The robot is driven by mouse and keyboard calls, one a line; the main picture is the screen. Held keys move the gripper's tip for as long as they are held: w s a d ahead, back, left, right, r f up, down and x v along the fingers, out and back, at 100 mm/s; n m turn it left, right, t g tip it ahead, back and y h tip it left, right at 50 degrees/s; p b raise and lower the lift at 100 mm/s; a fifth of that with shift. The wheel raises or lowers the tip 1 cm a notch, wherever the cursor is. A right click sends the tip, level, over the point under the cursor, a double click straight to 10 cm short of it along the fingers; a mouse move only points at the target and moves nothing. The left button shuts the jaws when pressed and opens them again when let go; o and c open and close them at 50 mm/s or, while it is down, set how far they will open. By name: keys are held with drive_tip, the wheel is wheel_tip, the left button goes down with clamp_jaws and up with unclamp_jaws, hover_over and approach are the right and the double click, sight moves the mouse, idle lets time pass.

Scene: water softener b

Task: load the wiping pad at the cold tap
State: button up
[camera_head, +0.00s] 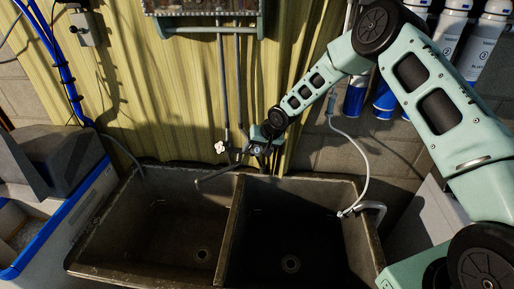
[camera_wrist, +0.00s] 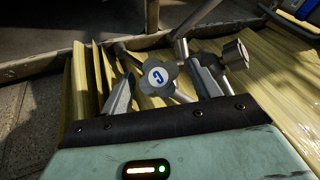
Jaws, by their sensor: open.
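The cold tap's handle (camera_wrist: 158,76), a metal cross knob with a blue "C" on its cap, sits between the fingers of my gripper (camera_wrist: 161,72) in the wrist view. The fingers are apart, one on each side of the knob; I cannot tell whether either touches it. In the head view my gripper (camera_head: 258,149) is at the wall above the divider of the double sink, and it largely hides the cold tap. The tap's dark spout (camera_head: 214,175) reaches left over the left basin. I cannot make out a wiping pad in either view.
A pale cross handle (camera_head: 220,147) is just left of my gripper. The double sink (camera_head: 236,235) is below, its basins empty. A grey hose (camera_head: 365,170) hangs to the right basin's edge. Blue-ended filters (camera_head: 354,98) hang at right, and a blue-trimmed box (camera_head: 60,230) stands left.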

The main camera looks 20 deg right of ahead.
drive_tip(key=c, duration=1)
drive_tip(key=shift+a+f+h+b, duration=0.1)
drive_tip(key=shift+f+h+b, duration=0.15)
drive_tip(key=shift+b, duration=0.6)
drive_tip(key=shift+n+h+b, duration=0.35)
drive_tip(key=shift+n+b, duration=0.25)
drive_tip(key=shift+b, duration=0.65)
drive_tip(key=shift+o, duration=0.2)
drive_tip(key=shift+r+n+h+b, duration=0.25)
drive_tip(key=shift+n+h+b, duration=0.25)
drive_tip(key=shift+b, duration=0.6)
drive_tip(key=o, duration=1)
drive_tip(key=shift+c, duration=0.2)
drive_tip(key=b+v, duration=0.4)
drive_tip(key=v, duration=1.3)
drive_tip(key=shift+r, duration=0.3)
